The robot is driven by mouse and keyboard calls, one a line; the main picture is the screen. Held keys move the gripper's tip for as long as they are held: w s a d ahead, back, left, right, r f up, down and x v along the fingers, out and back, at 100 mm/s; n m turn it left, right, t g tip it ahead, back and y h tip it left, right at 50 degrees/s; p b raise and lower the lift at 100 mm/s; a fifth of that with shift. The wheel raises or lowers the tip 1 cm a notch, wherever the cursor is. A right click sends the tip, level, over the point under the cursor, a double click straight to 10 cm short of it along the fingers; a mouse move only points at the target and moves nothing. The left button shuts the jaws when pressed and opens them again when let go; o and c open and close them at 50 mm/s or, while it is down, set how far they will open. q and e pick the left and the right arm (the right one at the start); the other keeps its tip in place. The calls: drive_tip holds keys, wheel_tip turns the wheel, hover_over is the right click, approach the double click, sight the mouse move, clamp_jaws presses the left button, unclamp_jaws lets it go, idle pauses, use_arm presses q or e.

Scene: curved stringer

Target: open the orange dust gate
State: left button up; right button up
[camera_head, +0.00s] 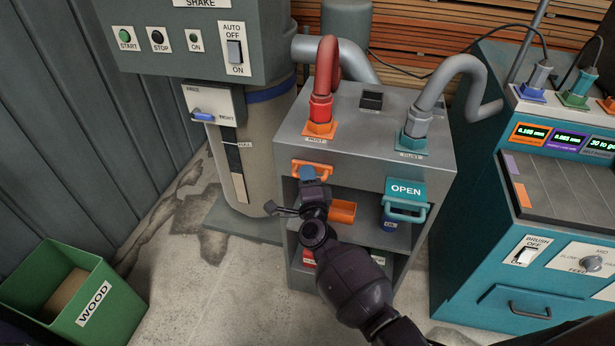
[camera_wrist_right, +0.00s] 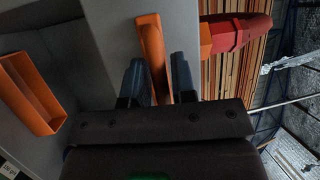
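The orange dust gate's handle (camera_head: 318,166) is at the upper left front of the grey cabinet (camera_head: 345,155), below the red hose (camera_head: 322,100) in its orange collar. My right gripper (camera_head: 308,176) is at this handle. In the right wrist view the orange handle bar (camera_wrist_right: 153,55) lies between the two blue fingertips (camera_wrist_right: 159,80) and fills most of the narrow gap, so the gripper looks shut on it. The gate's plate is largely hidden by the gripper and cabinet. My left gripper is not in view.
A teal gate (camera_head: 406,192) marked OPEN is to the right, below a grey hose (camera_head: 425,105). An orange open box (camera_head: 342,211) is on the shelf below, and in the wrist view (camera_wrist_right: 30,95). A teal machine (camera_head: 490,225) stands right; a green WOOD bin (camera_head: 100,310) is left.

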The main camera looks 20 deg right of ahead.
drive_tip(key=shift+c, duration=0.3)
clamp_jaws()
drive_tip(key=s+a+p, duration=0.1)
drive_tip(key=s+a, duration=0.3)
drive_tip(key=s, duration=0.1)
drive_tip(key=shift+s, duration=0.3)
drive_tip(key=shift+o, duration=0.3)
unclamp_jaws()
drive_tip(key=shift+d, duration=0.1)
